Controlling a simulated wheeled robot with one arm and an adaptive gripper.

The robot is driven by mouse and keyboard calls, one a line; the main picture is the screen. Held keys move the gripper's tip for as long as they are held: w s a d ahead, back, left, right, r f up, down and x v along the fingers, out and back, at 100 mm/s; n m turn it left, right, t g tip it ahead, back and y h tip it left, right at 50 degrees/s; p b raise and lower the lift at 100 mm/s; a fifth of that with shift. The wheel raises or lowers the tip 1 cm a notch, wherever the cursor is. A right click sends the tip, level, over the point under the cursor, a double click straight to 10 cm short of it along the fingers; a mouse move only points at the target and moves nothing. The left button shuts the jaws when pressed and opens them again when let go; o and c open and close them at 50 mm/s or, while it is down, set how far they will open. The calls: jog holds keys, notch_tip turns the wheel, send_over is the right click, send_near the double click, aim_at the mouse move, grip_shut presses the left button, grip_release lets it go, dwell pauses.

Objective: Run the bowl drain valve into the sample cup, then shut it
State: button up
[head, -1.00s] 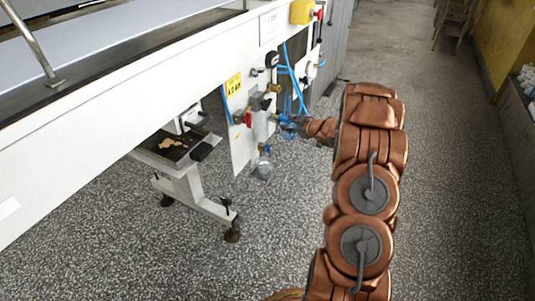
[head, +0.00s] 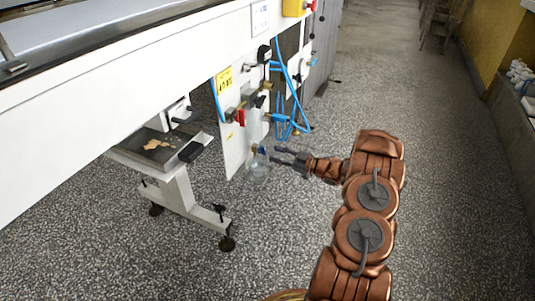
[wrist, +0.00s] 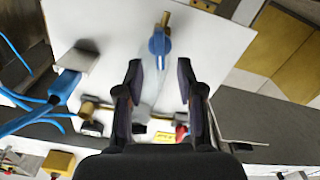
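The drain valve has a blue handle (head: 262,150) low on the white panel. In the wrist view the blue handle (wrist: 159,42) is ahead of the fingertips, roughly centred between them, with a brass part (wrist: 165,18) beyond it. The clear sample cup (head: 258,174) is just below the valve in the head view; I cannot tell whether it holds liquid. My gripper (head: 281,156) is open and empty, just right of the valve; the fingers (wrist: 159,70) are apart and not closed on the handle.
The white panel (head: 232,152) carries a yellow label (head: 224,79), a red part (head: 241,117) and brass fittings. Blue hoses (head: 296,95) hang right of the valve. A tray (head: 150,150) on a white stand is at left. The speckled floor at right is clear.

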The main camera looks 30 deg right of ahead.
aim_at(263, 150)
jog(key=b+x, duration=0.1)
jog(key=x, duration=0.3)
jog(key=shift+w+a, duration=0.15)
jog(key=shift+w, duration=0.15)
jog(key=shift+c, duration=0.3)
grip_shut()
